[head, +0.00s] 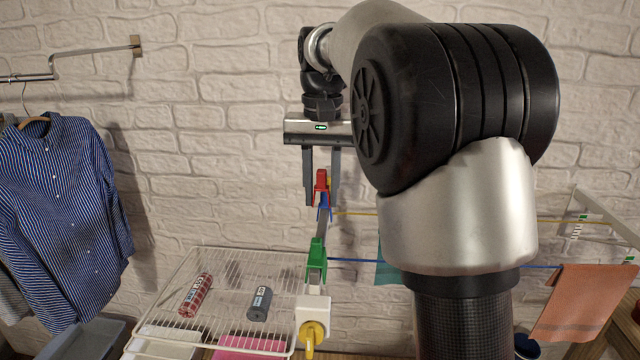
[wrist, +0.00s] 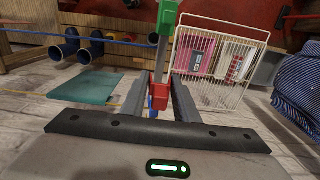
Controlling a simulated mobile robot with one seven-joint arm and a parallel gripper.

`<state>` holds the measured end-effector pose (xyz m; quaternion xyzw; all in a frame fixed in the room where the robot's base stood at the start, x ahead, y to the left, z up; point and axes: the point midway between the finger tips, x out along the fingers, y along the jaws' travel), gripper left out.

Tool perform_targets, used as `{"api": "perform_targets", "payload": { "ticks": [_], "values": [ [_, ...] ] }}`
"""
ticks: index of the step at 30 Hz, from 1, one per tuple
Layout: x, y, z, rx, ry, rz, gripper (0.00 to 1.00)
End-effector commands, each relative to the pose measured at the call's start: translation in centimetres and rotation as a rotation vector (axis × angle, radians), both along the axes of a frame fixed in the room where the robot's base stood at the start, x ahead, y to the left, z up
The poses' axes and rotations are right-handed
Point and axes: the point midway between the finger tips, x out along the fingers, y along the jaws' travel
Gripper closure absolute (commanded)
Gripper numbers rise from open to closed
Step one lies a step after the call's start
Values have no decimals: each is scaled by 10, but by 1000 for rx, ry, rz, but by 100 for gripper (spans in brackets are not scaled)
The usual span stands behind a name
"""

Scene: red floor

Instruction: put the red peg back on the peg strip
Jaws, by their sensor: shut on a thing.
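The red peg (head: 321,184) is between the two fingers of my gripper (head: 321,203), which points down and is shut on it. In the wrist view the red peg (wrist: 159,95) also shows between the fingers. The grey peg strip (head: 321,228) runs from below the gripper toward the camera. A blue peg (head: 324,212) sits at its far end, just under the red peg. A green peg (head: 316,255) sits midway along it. Whether the red peg touches the strip I cannot tell.
A white block with a yellow part (head: 311,325) stands at the near end of the strip. Yellow and blue lines (head: 450,263) run right. A striped shirt (head: 65,200) hangs far left.

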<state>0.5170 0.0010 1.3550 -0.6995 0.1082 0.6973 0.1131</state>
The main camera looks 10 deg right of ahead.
Motion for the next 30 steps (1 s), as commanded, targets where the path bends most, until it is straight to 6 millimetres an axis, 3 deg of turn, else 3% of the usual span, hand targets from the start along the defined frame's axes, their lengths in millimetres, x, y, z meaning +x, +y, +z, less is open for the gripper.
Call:
{"api": "perform_targets", "payload": {
  "ticks": [30],
  "values": [
    [0, 0, -65, 0, 0, 1, 94]
  ]
}}
